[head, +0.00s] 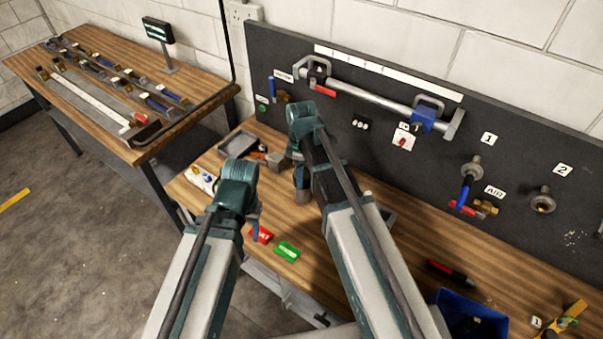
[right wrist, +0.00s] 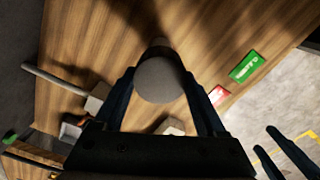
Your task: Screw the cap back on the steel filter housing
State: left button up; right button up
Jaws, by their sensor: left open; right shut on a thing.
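My right gripper (head: 300,180) is low over the left part of the workbench, shut on a grey round piece (right wrist: 158,80). In the right wrist view the piece sits between both fingers, its flat round face towards the camera. In the head view its lower part (head: 302,197) shows below my gripper. I cannot tell if it is the cap or the steel filter housing; no other part of the pair is clearly visible. My left gripper (head: 255,220) is open and empty, pointing down near the bench's front edge; its fingers also show in the right wrist view (right wrist: 290,150).
A red block (head: 260,235) and a green block (head: 287,251) lie by the front edge. A grey tray (head: 238,144) stands behind my left arm. A black panel (head: 370,80) with pipe and valves rises behind. A blue bin (head: 465,312) is at the right.

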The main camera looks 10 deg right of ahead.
jog(key=shift+f+b, duration=0.3)
dwell(0.7)
jog(key=o, duration=1.4)
jog(key=n, duration=0.4)
jog(key=shift+n, duration=0.3)
jog(key=n, duration=0.4)
jog(key=shift+n, duration=0.3)
jog(key=n, duration=0.4)
jog(key=shift+n, duration=0.3)
